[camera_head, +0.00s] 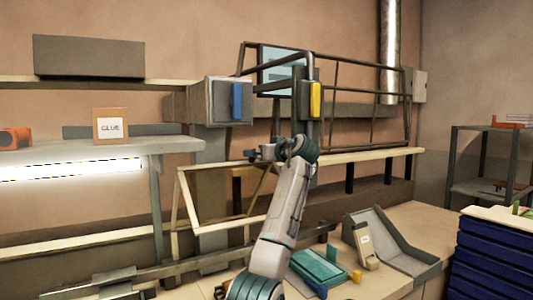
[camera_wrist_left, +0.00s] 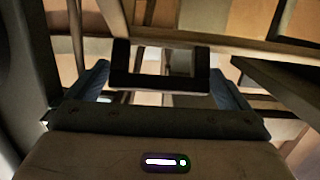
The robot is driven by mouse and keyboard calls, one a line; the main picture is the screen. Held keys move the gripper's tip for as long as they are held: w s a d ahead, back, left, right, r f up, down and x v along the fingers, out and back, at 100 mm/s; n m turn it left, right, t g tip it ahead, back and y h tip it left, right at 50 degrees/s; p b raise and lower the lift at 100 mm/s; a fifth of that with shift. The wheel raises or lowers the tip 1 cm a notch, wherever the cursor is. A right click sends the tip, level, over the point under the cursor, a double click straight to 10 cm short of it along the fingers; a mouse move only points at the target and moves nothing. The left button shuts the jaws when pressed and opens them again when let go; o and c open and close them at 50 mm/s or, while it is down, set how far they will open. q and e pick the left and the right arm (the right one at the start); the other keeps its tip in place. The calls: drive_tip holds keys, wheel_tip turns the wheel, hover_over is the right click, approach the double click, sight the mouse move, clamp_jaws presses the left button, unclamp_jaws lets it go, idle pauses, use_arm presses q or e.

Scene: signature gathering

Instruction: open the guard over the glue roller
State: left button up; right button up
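One arm of mine, which I take to be the left, rises from the bottom middle of the head view. Its gripper (camera_head: 262,153) is at the cream rail, above a tilted cream open frame (camera_head: 218,228). In the left wrist view its two blue-grey fingers (camera_wrist_left: 160,88) are wide apart. A dark squared handle (camera_wrist_left: 160,82) shows between them; I cannot tell whether they touch it. A dark barred frame (camera_head: 358,62) stands behind and above the rail. I cannot tell for certain which frame is the guard. The glue roller is not clearly visible. My right gripper is not in view.
Boxes with a blue handle (camera_head: 237,101) and a yellow handle (camera_head: 315,100) sit above my gripper. A teal tray (camera_head: 318,266) and a grey chute (camera_head: 393,240) are on the bench, right of my arm.

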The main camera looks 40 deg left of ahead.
use_arm(q)
drive_tip(key=shift+f, duration=0.1)
drive_tip(key=b+v, duration=0.5)
drive_tip(key=v, duration=0.5)
drive_tip(key=shift+d, duration=0.35)
drive_tip(key=shift+s, duration=0.1)
